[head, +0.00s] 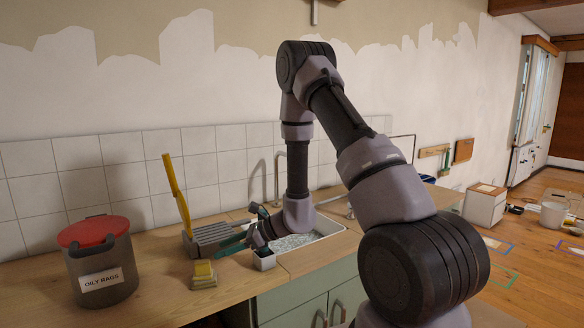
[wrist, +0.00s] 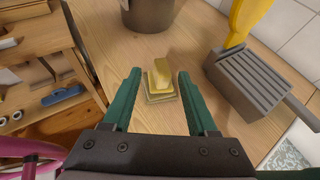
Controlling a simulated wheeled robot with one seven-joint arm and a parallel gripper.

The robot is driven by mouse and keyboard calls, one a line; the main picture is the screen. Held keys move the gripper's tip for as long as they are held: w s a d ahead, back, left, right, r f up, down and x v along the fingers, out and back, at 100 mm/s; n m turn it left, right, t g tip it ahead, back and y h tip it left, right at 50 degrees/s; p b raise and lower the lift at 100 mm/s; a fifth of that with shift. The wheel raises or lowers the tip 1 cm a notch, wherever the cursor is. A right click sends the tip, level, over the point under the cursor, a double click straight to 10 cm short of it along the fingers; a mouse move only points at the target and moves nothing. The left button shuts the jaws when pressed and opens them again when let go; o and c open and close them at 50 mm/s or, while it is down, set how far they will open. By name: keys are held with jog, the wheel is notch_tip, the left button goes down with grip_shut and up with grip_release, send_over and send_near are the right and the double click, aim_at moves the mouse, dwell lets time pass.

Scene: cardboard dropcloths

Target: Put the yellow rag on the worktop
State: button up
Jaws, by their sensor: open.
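A small folded yellow piece, which looks like the yellow rag (head: 203,268), lies on a paler stacked base (head: 204,282) on the wooden worktop (head: 150,300). In the wrist view the yellow rag (wrist: 161,73) shows between my fingers, beyond or below their tips. Whether it is separate from the base is hard to tell. My gripper (head: 232,243) is open, with teal fingers, just right of the rag in the head view. In the wrist view my gripper (wrist: 158,72) has nothing visibly clamped between its fingers.
A grey slotted rack (head: 209,238) with a tall yellow upright piece (head: 177,190) stands behind the rag. A grey bin with a red lid (head: 94,231), labelled OILY RAGS, stands left. The sink (head: 325,228) is right. Shelves (wrist: 40,70) show left in the wrist view.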

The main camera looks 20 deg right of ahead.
jog(key=s+d+r+n+g+h, duration=0.15)
jog(key=s+r+n, duration=0.35)
jog(key=r, duration=0.6)
jog(key=s+d+r+n+g+h, duration=0.15)
jog(key=s+r+n, duration=0.35)
jog(key=r, duration=0.5)
jog(key=s+d+r+n+t+h, duration=0.6)
jog(key=s+d+r, duration=0.5)
jog(key=d+r, duration=0.2)
jog(key=d+n+h, duration=0.1)
jog(key=d, duration=0.1)
jog(key=shift+s+d, duration=0.4)
